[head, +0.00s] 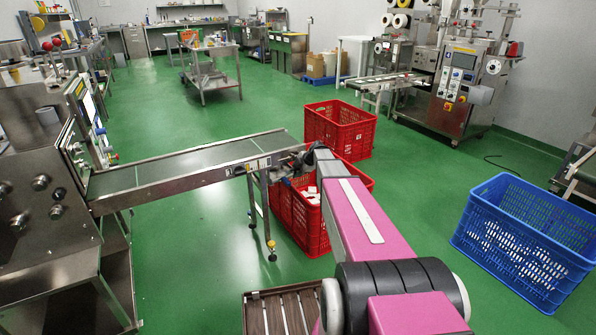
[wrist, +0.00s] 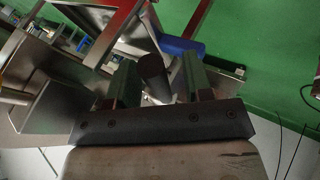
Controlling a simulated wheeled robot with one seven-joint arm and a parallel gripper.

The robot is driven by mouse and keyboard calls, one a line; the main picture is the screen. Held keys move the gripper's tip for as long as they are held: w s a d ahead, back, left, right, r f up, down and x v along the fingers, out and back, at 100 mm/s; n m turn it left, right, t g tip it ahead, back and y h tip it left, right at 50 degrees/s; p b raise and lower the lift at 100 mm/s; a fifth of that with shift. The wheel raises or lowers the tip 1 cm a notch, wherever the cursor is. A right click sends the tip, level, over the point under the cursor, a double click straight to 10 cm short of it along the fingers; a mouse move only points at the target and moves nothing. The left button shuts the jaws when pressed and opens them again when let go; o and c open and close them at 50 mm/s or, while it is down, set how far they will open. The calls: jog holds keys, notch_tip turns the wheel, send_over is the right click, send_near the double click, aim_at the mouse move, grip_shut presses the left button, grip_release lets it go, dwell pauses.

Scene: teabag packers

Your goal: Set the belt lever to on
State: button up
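The conveyor belt (head: 190,166) runs from the steel machine at the left to a spot over the red crates. A small pale plate (head: 258,164) is on its near side rail, close to my gripper (head: 290,161). In the wrist view my gripper (wrist: 158,84) has its two fingers apart. A dark rounded bar (wrist: 152,72) shows between them, possibly the belt lever; a gap shows on its right side, and I cannot tell whether it touches the left finger. The lever's setting cannot be read, and my arm and gripper partly cover the belt's end.
A red crate (head: 286,212) with white packs stands under the belt's end, with another red crate (head: 340,124) behind it. A blue crate (head: 525,243) with white packs is at the right. A slatted wooden surface (head: 284,312) is at the bottom. Green floor is open beyond the belt.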

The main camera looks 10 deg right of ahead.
jog(key=v, duration=1.1)
jog(key=shift+f, duration=0.1)
jog(key=s+a+f+m+g+h, duration=0.1)
jog(key=s+a+f+m+h, duration=0.1)
jog(key=s+m, duration=0.5)
jog(key=s+a+f+m+g+h, duration=0.1)
jog(key=s+a+m, duration=0.4)
jog(key=s, duration=1)
jog(key=s+a+f+m+g+h, duration=0.2)
jog(key=s+a+f+m+g, duration=0.1)
jog(key=s+m, duration=0.6)
jog(key=s+a+f, duration=0.1)
jog(key=s+f, duration=0.1)
jog(key=s, duration=0.1)
jog(key=shift+h, duration=0.3)
jog(key=shift+s+f, duration=0.1)
jog(key=shift+f, duration=0.05)
